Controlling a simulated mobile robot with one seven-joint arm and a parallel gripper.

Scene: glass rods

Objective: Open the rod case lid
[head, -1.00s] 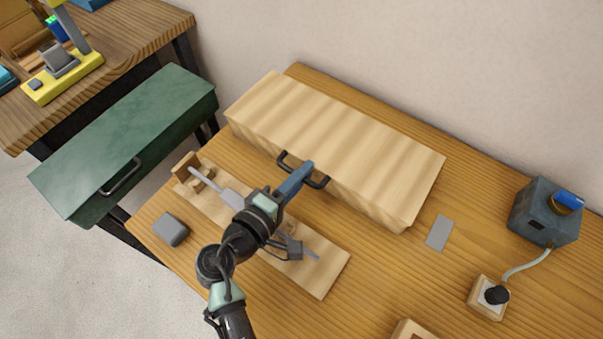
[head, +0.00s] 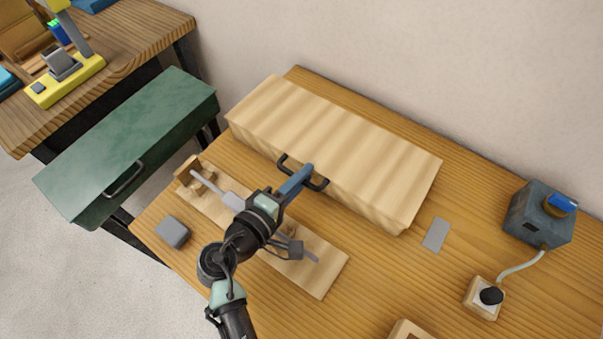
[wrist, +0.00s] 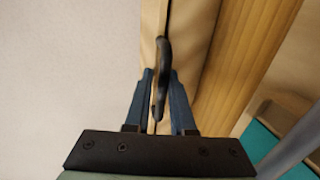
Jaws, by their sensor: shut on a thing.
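The rod case, a long pale wooden box (head: 350,140), lies at the back of the table near the wall. Its lid looks flat and down, and I see no clear gap under it. A dark bar handle (head: 320,185) sticks out from the middle of its front side. My gripper (head: 304,174) reaches the handle with its blue fingers. In the wrist view the handle (wrist: 164,60) runs between the two fingers (wrist: 159,78), which are shut on it. The fingers hide part of the handle in the head view.
A wooden rack board (head: 318,275) with grey pieces lies under my arm. A grey block (head: 173,232) and flat grey plate (head: 436,234) lie on the table. A blue-grey device (head: 538,218) with a cord stands right. A green case (head: 130,140) stands left.

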